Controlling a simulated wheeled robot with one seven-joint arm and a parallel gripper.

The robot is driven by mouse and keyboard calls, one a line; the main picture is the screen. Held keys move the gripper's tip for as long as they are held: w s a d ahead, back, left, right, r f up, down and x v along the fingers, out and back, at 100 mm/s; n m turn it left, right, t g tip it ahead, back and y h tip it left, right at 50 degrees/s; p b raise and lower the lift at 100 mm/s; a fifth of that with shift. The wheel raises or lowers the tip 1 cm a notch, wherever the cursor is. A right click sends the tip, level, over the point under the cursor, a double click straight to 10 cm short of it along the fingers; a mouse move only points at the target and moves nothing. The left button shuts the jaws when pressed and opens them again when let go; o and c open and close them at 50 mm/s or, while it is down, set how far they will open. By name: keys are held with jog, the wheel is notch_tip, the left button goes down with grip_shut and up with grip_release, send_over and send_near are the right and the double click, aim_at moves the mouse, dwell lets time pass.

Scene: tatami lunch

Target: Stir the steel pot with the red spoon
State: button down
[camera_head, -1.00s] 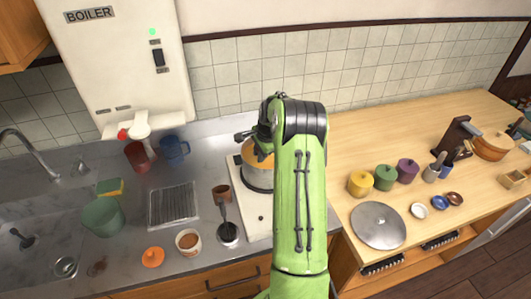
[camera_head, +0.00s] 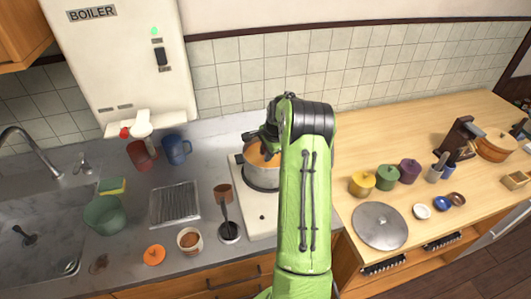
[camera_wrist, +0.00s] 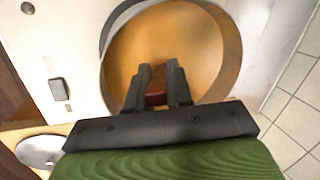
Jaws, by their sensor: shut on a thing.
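The steel pot (camera_head: 262,178) stands on the white stove and holds an orange-brown liquid. In the wrist view the pot's rim (camera_wrist: 232,68) curves around the liquid, with my gripper (camera_wrist: 157,78) over its near part. My gripper's dark fingers are shut on the red spoon (camera_wrist: 156,98). Only a small red piece of the spoon shows between the fingers, and the rest is hidden. In the head view my green arm covers the pot's right side and the spoon.
The white stove (camera_head: 262,222) has a knob on its front part. A steel lid (camera_head: 379,226) and colored lidded jars (camera_head: 387,177) are on the wooden counter at right.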

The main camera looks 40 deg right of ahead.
jog(key=s+a+r+p, duration=0.1)
jog(key=a+r+p, duration=0.1)
jog(key=r, duration=0.3)
jog(key=s+a+r+p, duration=0.1)
jog(key=a+r+p, duration=0.1)
jog(key=r, duration=0.4)
jog(key=shift+s+a+r+p, duration=0.15)
jog(key=shift+s+r+p, duration=0.15)
jog(key=shift+p, duration=0.55)
jog(key=shift+f, duration=0.1)
